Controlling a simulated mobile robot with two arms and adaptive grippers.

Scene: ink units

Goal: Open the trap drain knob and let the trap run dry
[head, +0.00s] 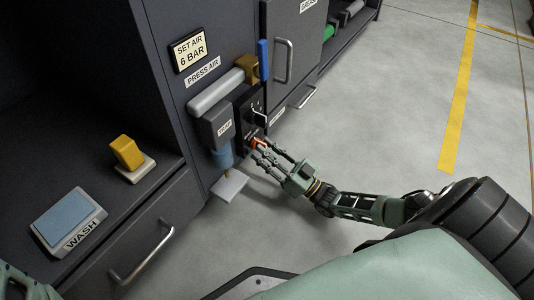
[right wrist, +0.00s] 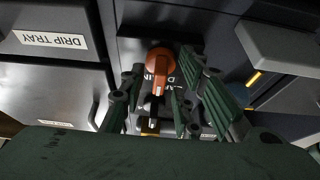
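An orange-red knob (head: 258,143) sits low on a black panel beside the grey box marked TRAP (head: 219,126). A blue bowl (head: 222,157) hangs under the box, above a pale plate (head: 230,186). My right gripper (head: 268,154) reaches the knob from the right. In the right wrist view the knob (right wrist: 159,60) shows between the spread fingers (right wrist: 160,88), its grip pointing toward the palm. The fingers look open around it; contact cannot be made out. The lettering behind the knob is partly hidden.
A blue-handled brass valve (head: 248,67) and grey pipe (head: 215,92) are above. A dark lever (head: 258,112) sits just over the knob. Cabinet handles (head: 283,60) stick out nearby. A yellow block (head: 127,152) and WASH box (head: 68,220) stand left. Floor at right is clear.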

